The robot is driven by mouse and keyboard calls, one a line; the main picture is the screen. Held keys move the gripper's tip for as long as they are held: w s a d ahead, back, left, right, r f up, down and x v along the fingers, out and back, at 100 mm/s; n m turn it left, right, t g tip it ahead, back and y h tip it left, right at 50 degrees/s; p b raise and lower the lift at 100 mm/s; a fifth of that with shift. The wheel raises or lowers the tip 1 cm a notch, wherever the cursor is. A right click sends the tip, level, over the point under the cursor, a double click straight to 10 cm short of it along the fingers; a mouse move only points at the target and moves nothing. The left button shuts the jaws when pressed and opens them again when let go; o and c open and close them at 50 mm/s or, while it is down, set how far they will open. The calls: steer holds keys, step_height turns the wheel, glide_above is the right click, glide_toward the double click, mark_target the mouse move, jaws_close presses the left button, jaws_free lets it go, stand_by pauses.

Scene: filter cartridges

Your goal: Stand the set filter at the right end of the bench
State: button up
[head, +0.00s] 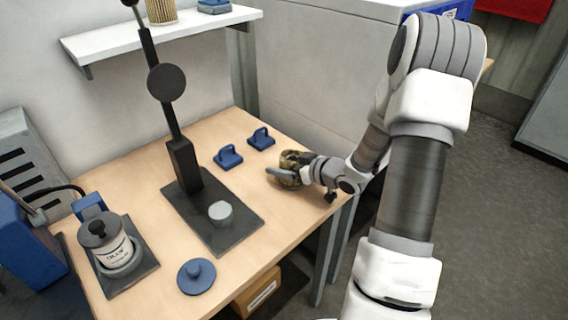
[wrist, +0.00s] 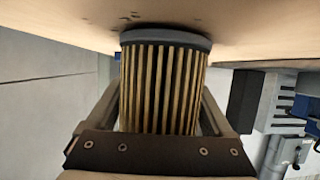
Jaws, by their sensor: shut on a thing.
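The filter (head: 290,162) is a short pleated cylinder, yellow-brown with dark gaps. It is at the right part of the wooden bench (head: 190,260), near its right edge. In the wrist view the filter (wrist: 165,85) fills the middle, with a grey end cap against or very close to the bench top. My gripper (head: 290,176) reaches in from the right, low over the bench, with one finger on each side of the filter and shut on it. Whether the cap touches the wood I cannot tell for sure.
Two blue handled blocks (head: 229,156) (head: 261,138) stand behind the filter. A dark stand with a post (head: 185,165) and a grey puck (head: 220,212) is to the left. A labelled pot (head: 112,245) and a blue knobbed disc (head: 196,276) are at front left. A shelf (head: 170,35) hangs above.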

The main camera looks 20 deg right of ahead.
steer(key=shift+f, duration=0.15)
steer(key=o, duration=1.1)
steer(key=p+v, duration=0.3)
steer(key=v, duration=1.4)
steer(key=shift+s+d, duration=0.1)
steer(key=shift+s, duration=0.05)
